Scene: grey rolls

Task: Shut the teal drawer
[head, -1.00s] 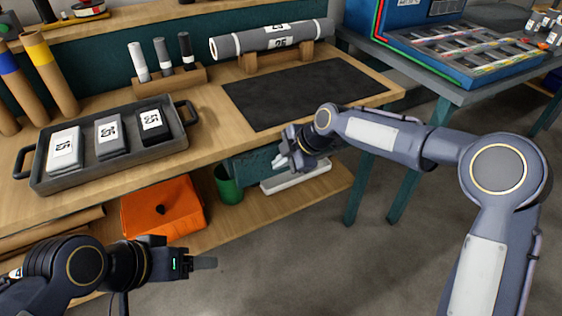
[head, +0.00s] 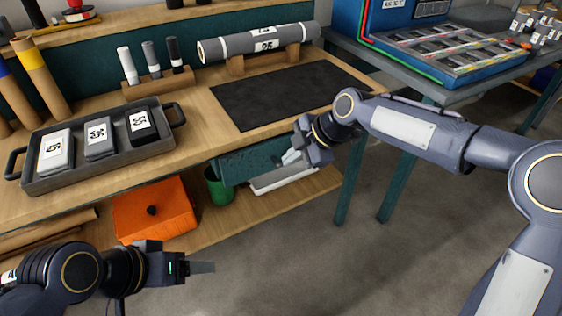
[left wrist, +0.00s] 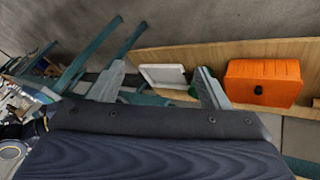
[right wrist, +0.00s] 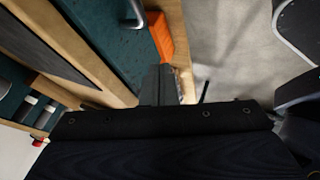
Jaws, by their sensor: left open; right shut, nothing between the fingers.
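The teal drawer (head: 245,168) is under the front edge of the wooden bench top. Its teal face also shows in the right wrist view (right wrist: 105,35), with a metal handle (right wrist: 134,14) at the top. I cannot tell how far it stands out. My right gripper (head: 288,158) is shut and empty, close to the drawer's right part in the head view. Its fingers also show in the right wrist view (right wrist: 158,85), beside the teal face; contact is unclear. My left gripper (head: 205,267) is open and empty, low in front of the orange box, as the left wrist view (left wrist: 160,85) confirms.
Below are an orange box (head: 155,212), a green bin (head: 218,187) and a white tray (head: 283,180) on the lower shelf (head: 240,215). A grey tray (head: 88,172) with packets and a dark mat (head: 280,93) lie on the bench. Floor in front is open.

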